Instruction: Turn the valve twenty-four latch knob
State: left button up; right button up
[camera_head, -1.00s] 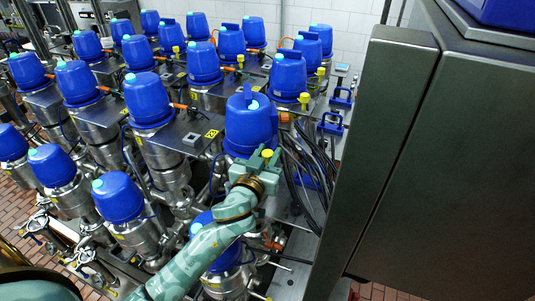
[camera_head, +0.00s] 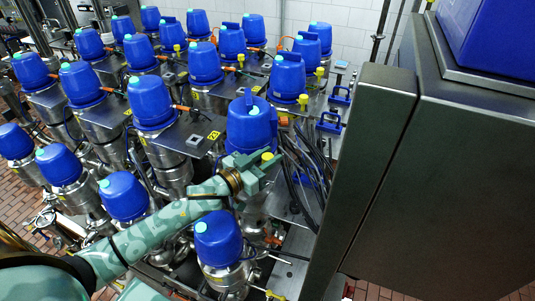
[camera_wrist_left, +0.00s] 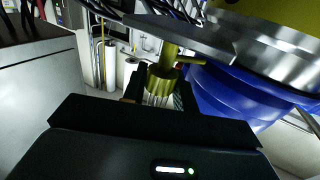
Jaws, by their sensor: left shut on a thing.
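A yellow latch knob (camera_head: 267,156) shows at the lower front of a blue-capped valve (camera_head: 250,128) in the head view. No number on this valve is readable. My left gripper (camera_head: 266,166) is at this knob, with its arm reaching in from the lower left. In the left wrist view the yellow-green knob (camera_wrist_left: 164,84) stands between the dark fingers of the left gripper (camera_wrist_left: 163,97), which are closed on it. The blue cap also shows in the left wrist view (camera_wrist_left: 225,100), right of the fingers. My right gripper is not seen.
Rows of similar blue-capped valves (camera_head: 152,100) fill the left and back. Another capped valve (camera_head: 218,240) stands just below my left forearm. Dark cables (camera_head: 302,165) hang right of the gripper. A large steel cabinet (camera_head: 450,170) blocks the right side.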

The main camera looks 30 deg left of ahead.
pick_arm(q)
jog(key=shift+h, duration=0.3)
jog(key=o, duration=0.9)
jog(key=shift+o, duration=0.2)
jog(key=shift+s+a+f, duration=0.1)
jog(key=shift+s+a, duration=0.05)
jog(key=shift+s, duration=0.1)
jog(key=b+v, duration=0.3)
jog(key=v, duration=1.2)
jog(key=shift+s+a+r, duration=0.2)
jog(key=shift+s+r, duration=0.05)
jog(key=shift+s, duration=0.1)
